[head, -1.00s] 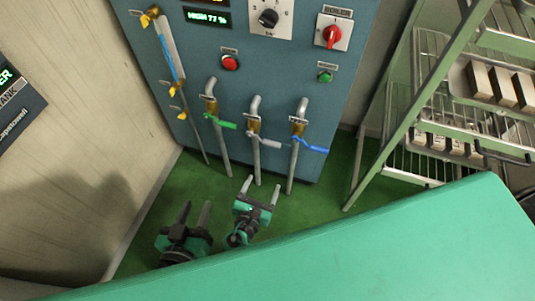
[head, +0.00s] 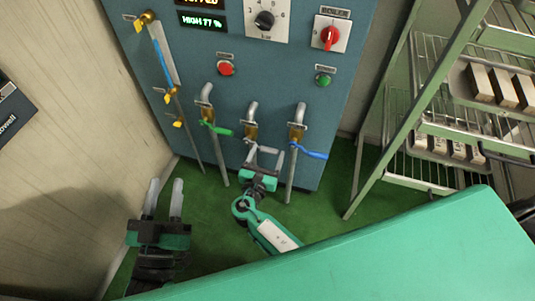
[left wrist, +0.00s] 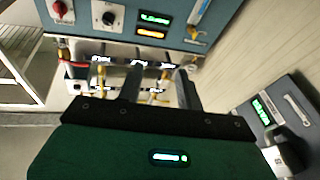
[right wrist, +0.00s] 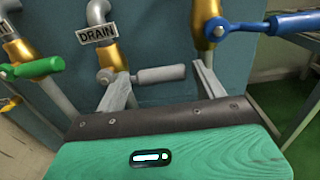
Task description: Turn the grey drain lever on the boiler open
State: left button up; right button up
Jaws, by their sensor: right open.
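The grey drain lever (right wrist: 162,74) sticks out to the right from a brass valve under the DRAIN label (right wrist: 96,34) in the right wrist view. In the head view the valve pipe (head: 251,112) is the middle one of three on the blue boiler (head: 276,85). My right gripper (head: 265,155) is open at the lever, with its fingers spread on either side of the lever's handle; I cannot tell if they touch it. My left gripper (head: 164,184) is open and empty, low at the left, its fingers pointing towards the boiler.
A green lever (head: 217,129) is left of the drain valve and a blue lever (head: 309,152) is right of it, both close to my right gripper. A metal rack (head: 440,150) with trays stands at the right. A plain wall (head: 70,130) is at the left. Green floor is free between.

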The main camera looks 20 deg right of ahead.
pick_arm(q)
jog(key=shift+a+r, duration=0.1)
jog(key=shift+r, duration=0.25)
pick_arm(e)
jog(key=shift+w+d, duration=0.3)
jog(key=shift+w, duration=0.1)
